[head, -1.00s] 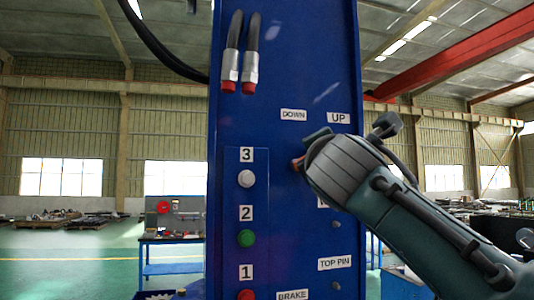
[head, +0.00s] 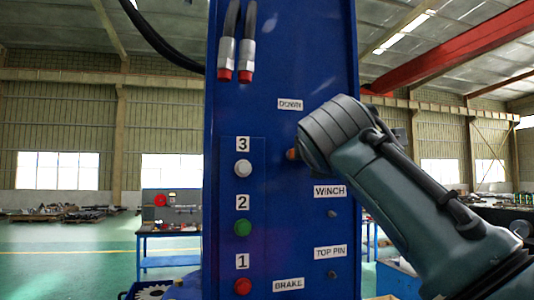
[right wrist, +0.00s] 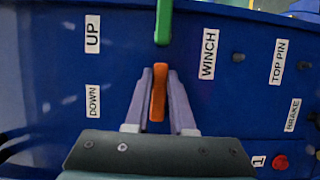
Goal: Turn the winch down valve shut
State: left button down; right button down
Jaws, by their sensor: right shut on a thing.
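The winch down valve has an orange handle (right wrist: 158,95), seen in the right wrist view beside the DOWN label (right wrist: 93,101). My right gripper (right wrist: 160,74) is shut on this handle, with one grey finger on each side. In the head view only a small orange bit (head: 292,154) shows left of my right wrist, which hides the fingers and the rest of the valve. A green handle (right wrist: 164,20) is just beyond the orange one, near the UP label (right wrist: 92,34). My left gripper is in neither current view.
The blue panel (head: 270,130) carries a WINCH label (head: 329,191), a TOP PIN label (head: 330,252) and a BRAKE label (head: 288,284). White, green (head: 243,228) and red buttons are in a column to the left. Two hoses (head: 228,60) enter above. A blue workbench (head: 170,232) stands behind.

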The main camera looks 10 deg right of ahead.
dwell(0.3)
jog(key=c, duration=0.8)
grip_release()
jog(key=shift+o, duration=0.2)
jog(key=b+v, duration=0.7)
jog(key=v, duration=0.3)
